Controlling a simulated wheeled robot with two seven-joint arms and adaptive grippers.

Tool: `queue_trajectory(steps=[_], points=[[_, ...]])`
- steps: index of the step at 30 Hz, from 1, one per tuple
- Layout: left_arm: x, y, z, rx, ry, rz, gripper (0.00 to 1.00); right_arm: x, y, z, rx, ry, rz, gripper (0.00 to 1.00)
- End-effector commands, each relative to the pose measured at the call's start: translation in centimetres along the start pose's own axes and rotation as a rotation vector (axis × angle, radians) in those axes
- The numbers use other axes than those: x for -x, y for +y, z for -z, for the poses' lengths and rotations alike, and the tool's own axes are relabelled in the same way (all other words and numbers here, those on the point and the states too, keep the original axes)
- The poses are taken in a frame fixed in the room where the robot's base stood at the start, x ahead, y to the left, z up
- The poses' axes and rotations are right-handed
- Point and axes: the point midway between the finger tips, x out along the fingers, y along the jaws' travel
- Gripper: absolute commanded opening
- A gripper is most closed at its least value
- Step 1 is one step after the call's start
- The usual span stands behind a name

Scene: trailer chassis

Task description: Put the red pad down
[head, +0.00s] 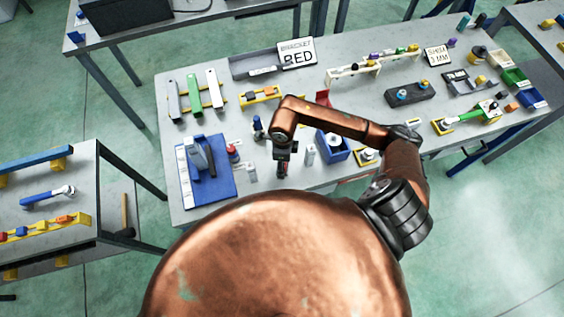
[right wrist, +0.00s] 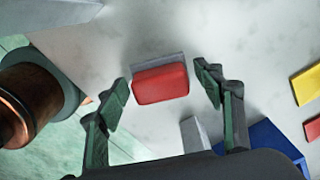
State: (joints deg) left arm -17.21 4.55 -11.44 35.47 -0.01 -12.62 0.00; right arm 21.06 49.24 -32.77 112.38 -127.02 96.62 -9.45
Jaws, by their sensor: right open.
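The red pad (right wrist: 160,83) lies on the light grey tabletop in the right wrist view, with a grey edge or block along its far side. My right gripper (right wrist: 164,88) is open, with one green-padded finger on each side of the pad and visible gaps between. In the head view my right gripper (head: 283,170) points down at the near part of the workbench, and a bit of red shows under it. Most of the pad is hidden there. My left gripper is not in view.
On the workbench (head: 290,100), a blue bin (head: 333,148) stands right of my gripper. A tray with a "BRACKET BED" sign (head: 297,53) is behind.

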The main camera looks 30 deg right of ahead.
Motion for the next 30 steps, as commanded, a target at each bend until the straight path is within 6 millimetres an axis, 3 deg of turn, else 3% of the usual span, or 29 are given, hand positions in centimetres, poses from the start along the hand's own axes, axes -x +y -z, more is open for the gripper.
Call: queue_trajectory(steps=[11,24,30], points=[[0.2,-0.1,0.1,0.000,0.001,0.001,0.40,1.0,-0.1,-0.1,0.001,-0.002,0.003,0.62],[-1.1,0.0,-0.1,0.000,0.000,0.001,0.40,9.6,-0.1,-0.1,0.001,-0.002,0.004,0.62],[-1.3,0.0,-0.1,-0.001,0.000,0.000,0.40,11.9,-0.1,-0.1,0.000,-0.001,0.002,0.62]])
